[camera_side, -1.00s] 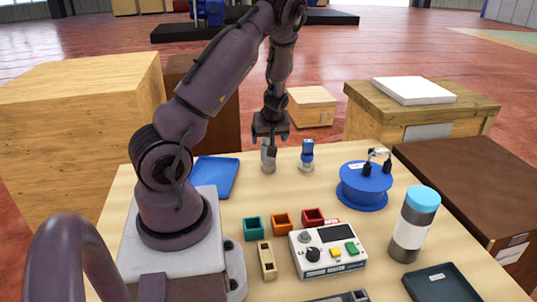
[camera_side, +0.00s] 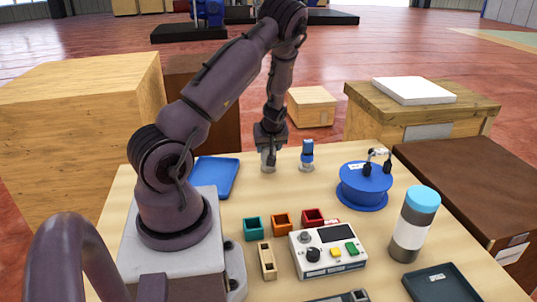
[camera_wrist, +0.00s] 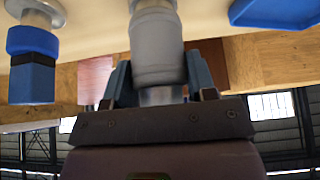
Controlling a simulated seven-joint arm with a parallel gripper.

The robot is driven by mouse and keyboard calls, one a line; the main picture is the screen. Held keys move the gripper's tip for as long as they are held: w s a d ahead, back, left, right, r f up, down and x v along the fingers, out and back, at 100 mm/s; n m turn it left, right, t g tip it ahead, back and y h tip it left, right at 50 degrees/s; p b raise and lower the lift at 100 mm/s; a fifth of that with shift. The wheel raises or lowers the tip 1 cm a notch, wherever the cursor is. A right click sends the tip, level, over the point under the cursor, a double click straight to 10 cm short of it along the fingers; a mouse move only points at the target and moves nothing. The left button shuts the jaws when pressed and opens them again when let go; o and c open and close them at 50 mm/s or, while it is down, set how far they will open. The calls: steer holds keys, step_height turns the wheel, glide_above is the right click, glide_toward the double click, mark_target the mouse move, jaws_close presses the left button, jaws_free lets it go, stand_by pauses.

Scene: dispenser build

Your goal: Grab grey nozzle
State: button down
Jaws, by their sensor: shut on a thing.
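The grey nozzle (camera_side: 268,160) stands upright near the far edge of the table in the side view. My gripper (camera_side: 269,147) is directly above it, with its fingers shut around the nozzle's upper part. In the wrist view the grey nozzle (camera_wrist: 157,48) sits between the two blue-grey fingers of my gripper (camera_wrist: 158,84). The nozzle's base still appears to be at the table surface; I cannot tell whether it touches.
A blue-topped nozzle (camera_side: 307,155) stands close to the right of the grey one. A blue tray (camera_side: 217,178) lies to the left. A blue round stand (camera_side: 364,188), small coloured bins (camera_side: 281,223) and a control box (camera_side: 328,252) stand nearer the camera.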

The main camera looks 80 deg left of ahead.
steer(key=shift+r, duration=0.2)
steer(key=shift+r, duration=0.5)
step_height(320, 180, up, 2)
steer(key=shift+d+r, duration=0.1)
steer(key=shift+r, duration=0.15)
steer(key=s+d+r, duration=0.7)
steer(key=d+r, duration=0.2)
steer(key=d, duration=0.2)
steer(key=shift+s+d, duration=0.2)
steer(key=shift+d, duration=0.1)
